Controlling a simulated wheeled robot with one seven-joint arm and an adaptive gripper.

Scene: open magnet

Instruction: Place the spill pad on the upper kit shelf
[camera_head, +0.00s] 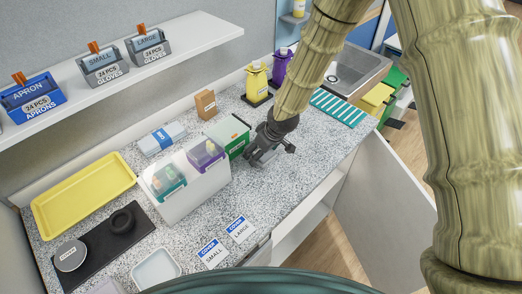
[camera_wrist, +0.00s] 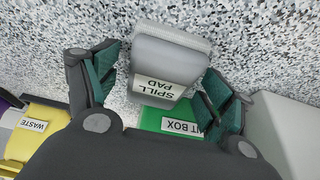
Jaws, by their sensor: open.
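The spill pad (camera_wrist: 172,60) is a grey, soft-edged pack with a white label. In the wrist view it lies on the speckled counter between the spread fingers of my gripper (camera_wrist: 160,88). Both fingers appear apart from its sides. In the head view my gripper (camera_head: 266,152) is low over the counter beside the green-and-white box (camera_head: 230,135), and the pad is mostly hidden there. A white wall shelf (camera_head: 190,50) runs above the counter at the upper left; no label shows whether it is the upper kit shelf.
The green box (camera_wrist: 160,121) is close to my gripper. A white bin (camera_head: 190,190) with teal and purple packs stands left of it. Yellow (camera_head: 257,80) and purple (camera_head: 282,66) bottles stand behind. Glove and apron boxes (camera_head: 102,64) occupy the shelf.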

